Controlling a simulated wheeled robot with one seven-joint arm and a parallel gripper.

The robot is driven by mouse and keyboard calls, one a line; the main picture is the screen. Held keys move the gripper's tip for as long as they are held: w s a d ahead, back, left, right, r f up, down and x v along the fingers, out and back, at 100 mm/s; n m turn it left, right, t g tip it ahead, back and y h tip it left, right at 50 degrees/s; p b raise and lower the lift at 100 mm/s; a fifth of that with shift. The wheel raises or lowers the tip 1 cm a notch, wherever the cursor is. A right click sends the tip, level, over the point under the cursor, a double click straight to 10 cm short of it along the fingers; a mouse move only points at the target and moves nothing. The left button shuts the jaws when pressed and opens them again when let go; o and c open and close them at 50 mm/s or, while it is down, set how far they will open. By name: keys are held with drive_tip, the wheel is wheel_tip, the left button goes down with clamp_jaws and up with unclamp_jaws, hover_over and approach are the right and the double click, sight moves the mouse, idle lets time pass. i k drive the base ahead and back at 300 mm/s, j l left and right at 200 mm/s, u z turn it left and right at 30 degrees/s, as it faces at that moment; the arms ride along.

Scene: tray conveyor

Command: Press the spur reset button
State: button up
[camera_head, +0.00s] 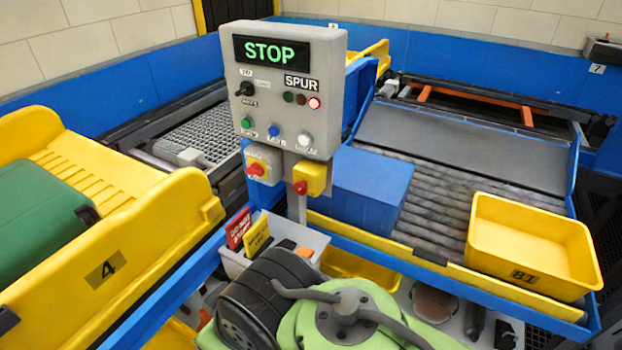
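A grey control box (290,60) stands on a post in the middle, its display (270,51) reading STOP in green. A SPUR label (301,82) sits above a row of three small lamps, of which the right red lamp (314,103) is lit. Below is a row of three buttons: a green button (247,122), a blue button (274,131) and a white button (305,139). Their labels are too small to read, so I cannot tell which is the reset. A black selector switch (245,89) is at the box's left. My gripper is not in view.
A grey bin (240,261) with cards is below. A blue box (366,188) and yellow tray (531,240) rest on rollers at right. A yellow conveyor (110,268) with a green case stands left.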

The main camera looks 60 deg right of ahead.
sight(303, 139)
drive_tip(key=z, duration=1.15)
